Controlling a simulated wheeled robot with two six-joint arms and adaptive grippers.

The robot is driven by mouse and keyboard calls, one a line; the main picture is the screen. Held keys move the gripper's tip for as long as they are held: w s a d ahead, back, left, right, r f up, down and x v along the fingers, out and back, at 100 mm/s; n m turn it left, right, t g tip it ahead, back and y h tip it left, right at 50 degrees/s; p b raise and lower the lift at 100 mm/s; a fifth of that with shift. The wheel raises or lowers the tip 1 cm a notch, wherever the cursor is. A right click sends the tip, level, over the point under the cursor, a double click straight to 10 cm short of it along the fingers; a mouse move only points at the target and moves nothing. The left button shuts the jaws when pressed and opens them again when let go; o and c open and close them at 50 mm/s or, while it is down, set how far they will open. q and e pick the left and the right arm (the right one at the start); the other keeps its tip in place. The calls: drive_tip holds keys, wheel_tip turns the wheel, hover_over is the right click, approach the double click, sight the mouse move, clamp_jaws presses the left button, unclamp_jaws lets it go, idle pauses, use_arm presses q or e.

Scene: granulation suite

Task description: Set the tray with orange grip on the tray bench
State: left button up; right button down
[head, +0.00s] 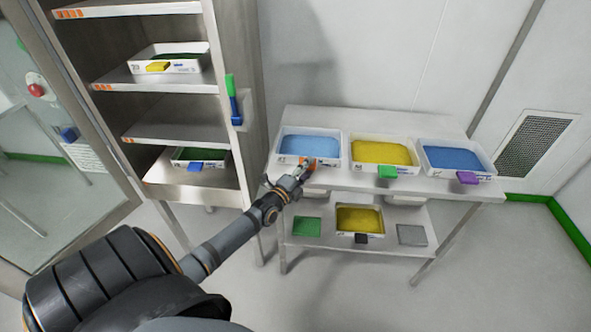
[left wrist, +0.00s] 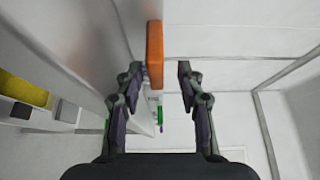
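The tray with the orange grip (head: 309,137) is white and filled with blue material. It sits at the left end of the top of the tray bench (head: 440,184). Its orange grip (head: 305,161) is at its front edge, partly covered by my left gripper (head: 300,172). In the left wrist view the orange grip (left wrist: 155,55) stands upright ahead of my left gripper (left wrist: 160,75), nearer its left finger. The two fingers are apart, with a gap on the right of the grip. Contact cannot be told. My right gripper is not in view.
A tray with a green grip (head: 381,153) and one with a purple grip (head: 452,158) stand to the right on the bench top. A yellow-filled tray with a black grip (head: 358,219) is on the lower shelf. A steel rack (head: 175,134) with trays stands at the left.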

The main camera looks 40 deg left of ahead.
use_arm(q)
drive_tip(key=s, duration=1)
drive_tip(key=shift+d, duration=0.2)
drive_tip(key=shift+f, duration=0.1)
drive_tip(key=s+a+f+n+g, duration=0.1)
drive_tip(key=s+f+n+g, duration=0.3)
drive_tip(key=f, duration=0.7)
drive_tip(key=s+f+n+g+y+p, duration=0.1)
drive_tip(key=s+f+n+g, duration=0.15)
drive_tip(key=s+f, duration=0.55)
drive_tip(key=s+a+f+n+g, duration=0.1)
drive_tip(key=s+f+n+g, duration=0.15)
drive_tip(key=f, duration=1.05)
drive_tip(key=s+d+f+n+g, duration=0.2)
drive_tip(key=s+d+f, duration=0.2)
drive_tip(key=s, duration=0.4)
drive_tip(key=s+d+f+n+g, duration=0.3)
drive_tip(key=s+f, duration=0.2)
drive_tip(key=s, duration=0.3)
drive_tip(key=s+d+f+n+g, duration=0.2)
drive_tip(key=s+d+f+n, duration=0.1)
drive_tip(key=s, duration=0.5)
wheel_tip(320, 180, down, 2)
drive_tip(key=shift+s+d+f+g+h+p, duration=0.2)
drive_tip(key=shift+s+d+g+h+p, duration=0.2)
drive_tip(key=shift+d, duration=0.4)
drive_tip(key=shift+a, duration=0.1)
